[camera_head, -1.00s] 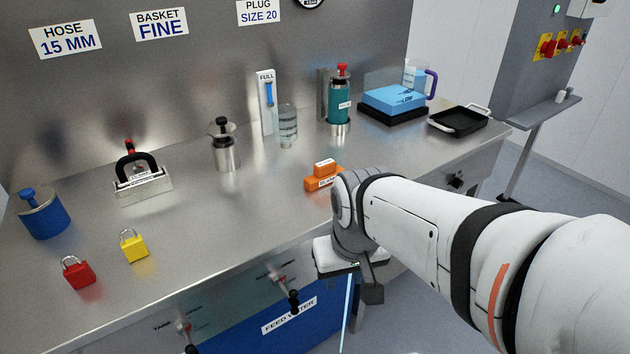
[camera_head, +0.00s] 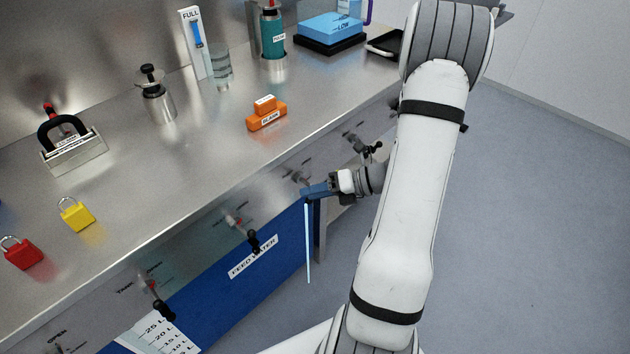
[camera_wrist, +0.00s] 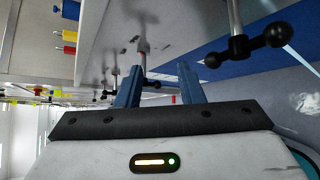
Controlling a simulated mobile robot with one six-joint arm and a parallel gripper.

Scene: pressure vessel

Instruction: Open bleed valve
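Several valves with black bar handles sit along the bench's front panel. I cannot read which label is the bleed valve's. My gripper (camera_head: 310,191) is at the panel, close to a valve (camera_head: 300,177) that it partly hides. In the wrist view the two blue fingers of my gripper (camera_wrist: 160,82) stand apart. A metal stem (camera_wrist: 142,38) with a small dark handle shows between and beyond them; contact cannot be told. A nearer valve handle (camera_wrist: 240,50) with black knobs is to the right. In the head view other valve handles are at the centre (camera_head: 254,243) and lower left (camera_head: 160,306).
Another black valve handle (camera_head: 372,149) is close to the right of my gripper. A blue feed water tank (camera_head: 235,300) is under the panel. The bench top holds padlocks (camera_head: 76,215), orange blocks (camera_head: 266,118) and a steel canister (camera_head: 158,105). Floor at right is clear.

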